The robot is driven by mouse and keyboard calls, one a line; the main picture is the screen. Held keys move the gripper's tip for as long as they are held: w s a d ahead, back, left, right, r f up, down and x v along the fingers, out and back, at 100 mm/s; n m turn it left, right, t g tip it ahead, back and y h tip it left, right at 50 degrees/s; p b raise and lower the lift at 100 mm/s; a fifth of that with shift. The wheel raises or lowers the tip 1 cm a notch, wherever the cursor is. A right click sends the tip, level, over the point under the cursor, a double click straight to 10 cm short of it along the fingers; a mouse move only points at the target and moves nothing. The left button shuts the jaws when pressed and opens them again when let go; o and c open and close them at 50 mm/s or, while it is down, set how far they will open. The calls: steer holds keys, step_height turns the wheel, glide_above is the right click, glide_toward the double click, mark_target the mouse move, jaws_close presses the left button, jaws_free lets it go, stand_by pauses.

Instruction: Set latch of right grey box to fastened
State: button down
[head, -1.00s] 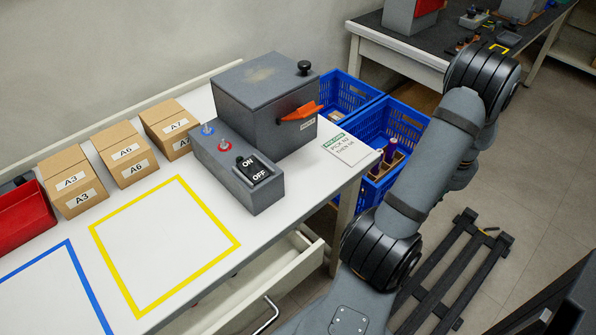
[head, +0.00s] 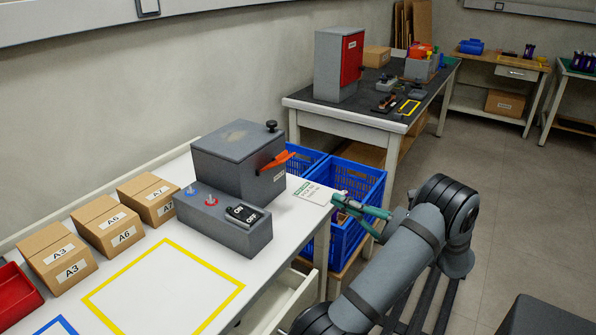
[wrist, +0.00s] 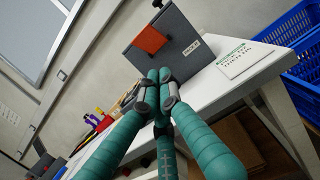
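The grey box (head: 232,170) stands at the right end of the white table, with a lid and a black knob on top. Its orange latch lever (head: 276,160) sits on the front face and points out to the right, tilted slightly up. In the wrist view, the orange latch (wrist: 150,39) shows on the grey face (wrist: 184,28), above a small label. My gripper (head: 340,201) has teal fingers and is to the right of the box, near the table's right end, apart from the latch. In the wrist view, the fingertips (wrist: 159,76) are together with nothing seen between them.
A smaller grey switch box (head: 222,224) with an ON/OFF rocker stands in front of the box. A printed card (head: 313,193) lies on the table to the right. Blue crates (head: 345,235) stand beyond the table end. Another grey box with a red door (head: 338,65) is on the far table.

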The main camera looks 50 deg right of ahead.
steer(key=shift+d+r, duration=0.1)
steer(key=shift+r, duration=0.1)
steer(key=w+a+r, duration=0.1)
steer(key=w+r, duration=0.4)
steer(key=w, duration=0.7)
stand_by(0.4)
steer(key=shift+r+p, duration=0.15)
steer(key=shift+p, duration=0.3)
